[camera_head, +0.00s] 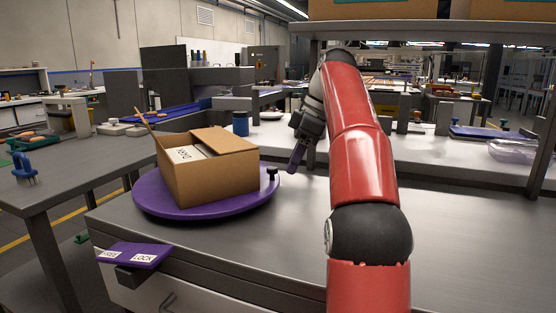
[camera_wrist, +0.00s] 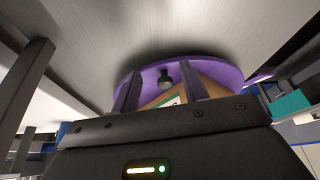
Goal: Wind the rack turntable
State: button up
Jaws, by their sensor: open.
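The turntable (camera_head: 150,200) is a round purple disc on the steel bench, with a small black knob (camera_head: 272,174) standing near its right edge. An open cardboard box (camera_head: 215,180) with a white label sits on the disc. My gripper (camera_head: 294,166) is just right of the knob, pointing down and left, apart from it. In the wrist view my gripper (camera_wrist: 160,72) is open, and the knob (camera_wrist: 165,78) shows between its two fingers, with the purple disc (camera_wrist: 215,66) behind. I cannot tell the remaining distance to the knob.
A purple lever plate (camera_head: 135,255) with labels, one reading LOCK, sticks out at the bench's front left. A blue cylinder (camera_head: 240,123) stands behind the box. A shelf (camera_head: 430,33) overhangs the bench. The steel top (camera_head: 475,220) at right is clear.

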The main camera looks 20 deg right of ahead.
jog(key=s+d, duration=0.1)
jog(key=d, duration=0.1)
jog(key=s+d, duration=0.3)
jog(key=d, duration=0.1)
jog(key=shift+s+d, duration=0.15)
jog(key=shift+d, duration=0.15)
